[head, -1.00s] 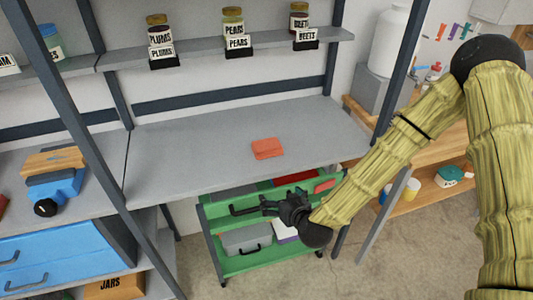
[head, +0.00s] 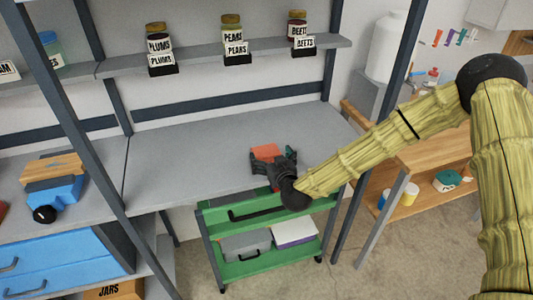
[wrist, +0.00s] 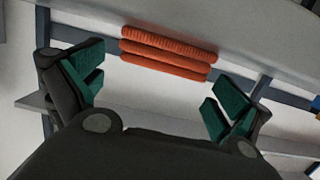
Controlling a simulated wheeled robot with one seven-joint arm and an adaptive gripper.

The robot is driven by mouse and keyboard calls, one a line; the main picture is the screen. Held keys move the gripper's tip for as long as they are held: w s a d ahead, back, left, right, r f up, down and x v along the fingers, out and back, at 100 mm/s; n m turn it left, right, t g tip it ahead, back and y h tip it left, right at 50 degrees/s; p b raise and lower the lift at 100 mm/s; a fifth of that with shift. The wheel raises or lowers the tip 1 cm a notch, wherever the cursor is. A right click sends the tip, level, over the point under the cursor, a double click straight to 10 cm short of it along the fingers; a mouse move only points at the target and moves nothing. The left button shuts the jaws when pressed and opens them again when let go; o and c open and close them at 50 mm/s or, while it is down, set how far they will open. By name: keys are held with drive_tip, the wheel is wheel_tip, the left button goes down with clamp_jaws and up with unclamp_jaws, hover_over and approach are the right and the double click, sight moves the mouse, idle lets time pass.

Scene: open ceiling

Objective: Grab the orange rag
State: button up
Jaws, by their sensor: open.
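The orange rag (head: 267,152) lies folded on the grey shelf top (head: 190,165), near its front right part. In the head view my gripper hides its lower part. In the wrist view the rag (wrist: 168,52) shows as a stack of folded layers ahead of the fingers, seen edge-on. My gripper (head: 272,158) is at the front of the rag. Its green-padded fingers stand wide apart in the wrist view (wrist: 155,95), with nothing between the tips. The rag appears beyond the tips; whether they touch it I cannot tell.
Jars of plums (head: 158,45), pears (head: 232,32) and beets (head: 298,28) stand on the upper shelf. A green cart (head: 270,265) stands under the shelf top. A dark post (head: 388,90) rises right of the rag. The shelf top around the rag is clear.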

sight(267, 152)
drive_tip(key=shift+p+x, duration=0.8)
drive_tip(key=shift+x, duration=1.45)
drive_tip(key=shift+a, duration=0.15)
drive_tip(key=c, duration=0.8)
